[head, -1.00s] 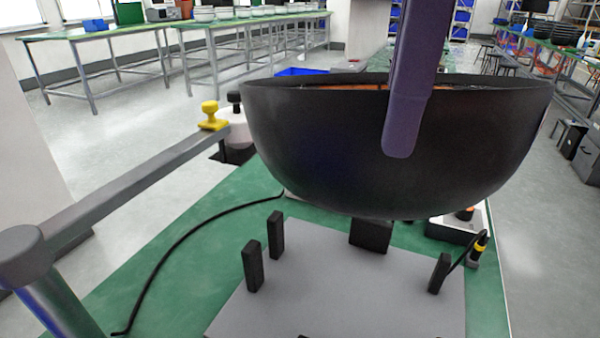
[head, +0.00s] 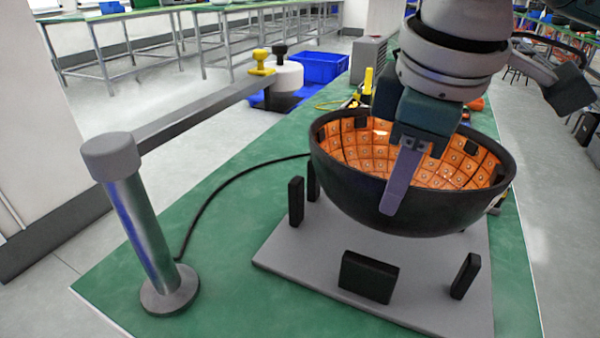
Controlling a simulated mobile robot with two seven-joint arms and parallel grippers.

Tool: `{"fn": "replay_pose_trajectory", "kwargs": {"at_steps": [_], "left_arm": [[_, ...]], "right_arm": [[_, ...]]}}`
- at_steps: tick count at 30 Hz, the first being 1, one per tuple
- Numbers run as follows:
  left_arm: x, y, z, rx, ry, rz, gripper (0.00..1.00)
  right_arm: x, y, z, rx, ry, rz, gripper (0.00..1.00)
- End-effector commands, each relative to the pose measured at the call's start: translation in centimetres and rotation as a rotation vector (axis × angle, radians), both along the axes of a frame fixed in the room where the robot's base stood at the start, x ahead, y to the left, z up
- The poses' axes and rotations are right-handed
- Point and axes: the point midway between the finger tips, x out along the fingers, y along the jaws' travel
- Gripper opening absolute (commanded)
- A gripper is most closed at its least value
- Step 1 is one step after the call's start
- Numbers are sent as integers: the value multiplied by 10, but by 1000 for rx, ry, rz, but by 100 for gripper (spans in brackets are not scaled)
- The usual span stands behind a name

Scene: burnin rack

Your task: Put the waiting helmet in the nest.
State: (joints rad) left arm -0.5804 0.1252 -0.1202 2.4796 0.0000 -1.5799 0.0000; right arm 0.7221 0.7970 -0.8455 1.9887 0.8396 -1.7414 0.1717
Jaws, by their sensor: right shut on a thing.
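The helmet (head: 340,195) is a black bowl, open side up, with orange tiles lining its inside. My right gripper (head: 408,182) comes down from above and is shut on the helmet's near rim, one finger showing outside the wall. The nest is a grey plate (head: 300,252) with upright black posts, including a wide front block (head: 368,277) and a right post (head: 466,276). The helmet is over the rear part of the plate and hides it. I cannot tell whether its underside touches anything.
The nest lies on a green bench top (head: 230,270). A black cable (head: 215,195) crosses the bench. A blue bin (head: 320,68) stands behind.

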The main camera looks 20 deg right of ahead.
Motion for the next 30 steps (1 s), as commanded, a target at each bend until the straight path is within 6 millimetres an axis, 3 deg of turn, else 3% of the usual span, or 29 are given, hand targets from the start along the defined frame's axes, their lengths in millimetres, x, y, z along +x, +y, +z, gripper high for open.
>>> {"fn": "replay_pose_trajectory", "kwargs": {"at_steps": [8,14,25,26,30], "left_arm": [[0,-3,-7,-10,-1,6,50],[1,-3,-16,-10,-2,6,50],[1,-2,-14,-7,-2,4,50],[1,-2,-14,-6,-2,4,50],[1,0,-14,-2,-2,2,50]], "right_arm": [[0,0,-25,-1,-1,0,0],[0,0,-56,0,0,0,0],[1,0,-58,0,-1,0,0],[0,0,-60,1,1,0,19],[0,0,-59,0,0,0,35]]}}
